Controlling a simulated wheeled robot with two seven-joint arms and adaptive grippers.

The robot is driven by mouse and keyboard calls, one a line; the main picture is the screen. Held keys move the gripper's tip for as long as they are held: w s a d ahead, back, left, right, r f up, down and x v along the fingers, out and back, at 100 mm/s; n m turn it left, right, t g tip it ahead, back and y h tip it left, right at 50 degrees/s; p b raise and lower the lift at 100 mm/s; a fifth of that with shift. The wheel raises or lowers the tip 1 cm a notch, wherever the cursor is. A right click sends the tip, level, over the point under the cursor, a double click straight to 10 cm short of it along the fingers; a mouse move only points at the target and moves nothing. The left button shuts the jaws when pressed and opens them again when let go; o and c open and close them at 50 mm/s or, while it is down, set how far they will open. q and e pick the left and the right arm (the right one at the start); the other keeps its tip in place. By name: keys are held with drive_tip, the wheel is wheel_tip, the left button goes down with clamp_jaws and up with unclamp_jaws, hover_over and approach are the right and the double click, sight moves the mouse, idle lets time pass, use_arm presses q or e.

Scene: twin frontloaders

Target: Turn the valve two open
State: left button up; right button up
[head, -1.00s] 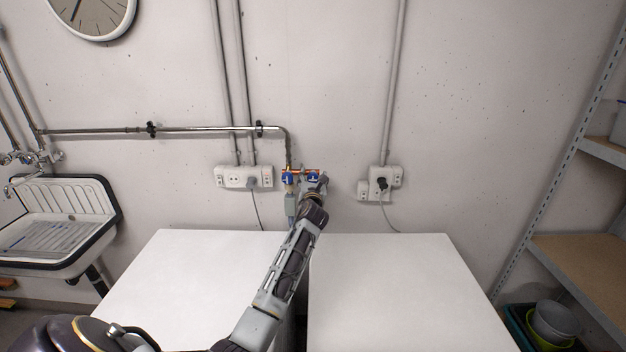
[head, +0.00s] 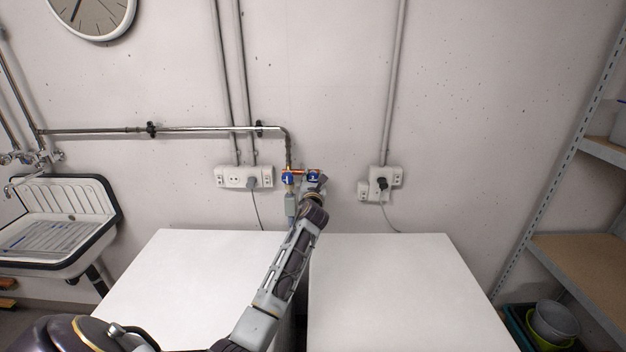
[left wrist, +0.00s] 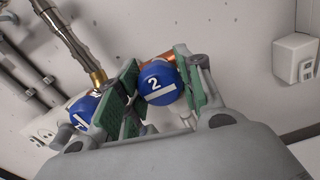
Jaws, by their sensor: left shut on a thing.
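Valve two, a round blue knob with a white "2" and a white bar, shows in the left wrist view (left wrist: 157,83) and in the head view (head: 313,176). My left gripper (left wrist: 155,86) has its green-padded fingers on either side of this knob and is shut on it. The white bar lies slightly tilted in the left wrist view. In the head view the left gripper (head: 319,184) partly covers the pipework at valve two. Valve one, a similar blue knob (head: 289,178), is to its left and partly hidden behind a finger in the left wrist view (left wrist: 83,110). My right gripper is out of view.
A metal pipe (head: 210,129) runs along the wall to the valves. Socket boxes (head: 244,177) (head: 380,183) flank them. Two white frontloader tops (head: 190,275) (head: 400,280) stand below. A sink (head: 55,230) is left, a shelf (head: 580,262) right.

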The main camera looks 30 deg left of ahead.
use_arm(q)
drive_tip(key=shift+n, duration=0.9)
drive_tip(key=shift+n+p, duration=0.4)
drive_tip(key=shift+n, duration=0.4)
drive_tip(key=n, duration=0.2)
drive_tip(key=shift+f+n, duration=0.1)
drive_tip(key=shift+n, duration=1.3)
drive_tip(key=n+b, duration=0.1)
drive_tip(key=n, duration=0.3)
drive_tip(key=shift+n, duration=0.3)
drive_tip(key=n+b, duration=0.1)
drive_tip(key=n, duration=0.3)
drive_tip(key=shift+n+b, duration=0.35)
drive_tip(key=shift+n, duration=0.05)
